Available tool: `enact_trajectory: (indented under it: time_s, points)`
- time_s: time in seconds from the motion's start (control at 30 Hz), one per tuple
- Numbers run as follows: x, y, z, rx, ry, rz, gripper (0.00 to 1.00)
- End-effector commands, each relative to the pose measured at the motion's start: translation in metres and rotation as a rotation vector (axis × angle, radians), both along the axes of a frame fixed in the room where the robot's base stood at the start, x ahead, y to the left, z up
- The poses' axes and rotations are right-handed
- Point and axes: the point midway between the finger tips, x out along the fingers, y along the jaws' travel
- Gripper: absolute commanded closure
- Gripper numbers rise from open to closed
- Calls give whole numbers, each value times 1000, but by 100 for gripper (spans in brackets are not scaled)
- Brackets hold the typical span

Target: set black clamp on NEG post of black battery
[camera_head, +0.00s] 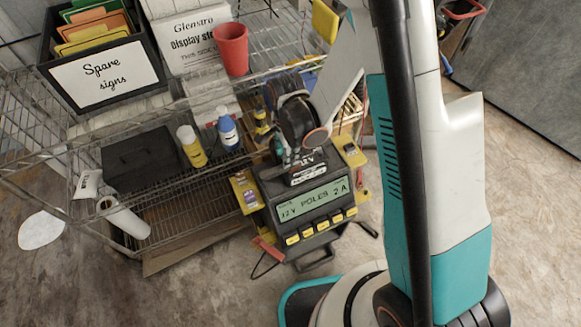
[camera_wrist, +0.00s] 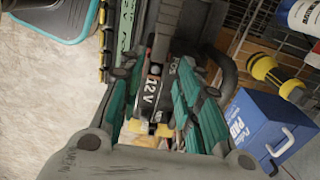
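The black battery tester unit (camera_head: 318,212) with a green "12 V POLES 2 A" display stands low beside the wire rack. In the wrist view a black body marked "12 V" and "POS" (camera_wrist: 152,88) lies beyond and between my fingers, with a small metallic post (camera_wrist: 155,70) near the lettering. My gripper (camera_head: 290,152) is over the unit's back end. In the wrist view my gripper (camera_wrist: 155,72) has its teal fingers spread apart, with no clamp visible between them. A red-handled clamp (camera_head: 266,247) hangs at the unit's left; a black handle-like piece (camera_head: 367,229) is at its right. No NEG label is readable.
A blue case (camera_wrist: 262,128) and a yellow-black flashlight (camera_wrist: 275,75) are right of my fingers. Floor is clear in front.

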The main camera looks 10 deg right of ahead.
Motion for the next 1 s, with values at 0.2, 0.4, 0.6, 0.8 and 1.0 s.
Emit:
enact_trajectory:
  time_s: [0.2,0.4,0.6,0.8,1.0]
  points:
    - [0,-3,-13,0,0,-1,68]
    - [1,-10,-42,0,0,1,68]
    - [1,-10,-55,0,0,1,68]
    - [1,-10,-54,0,0,1,77]
    - [1,-10,-54,0,0,1,100]
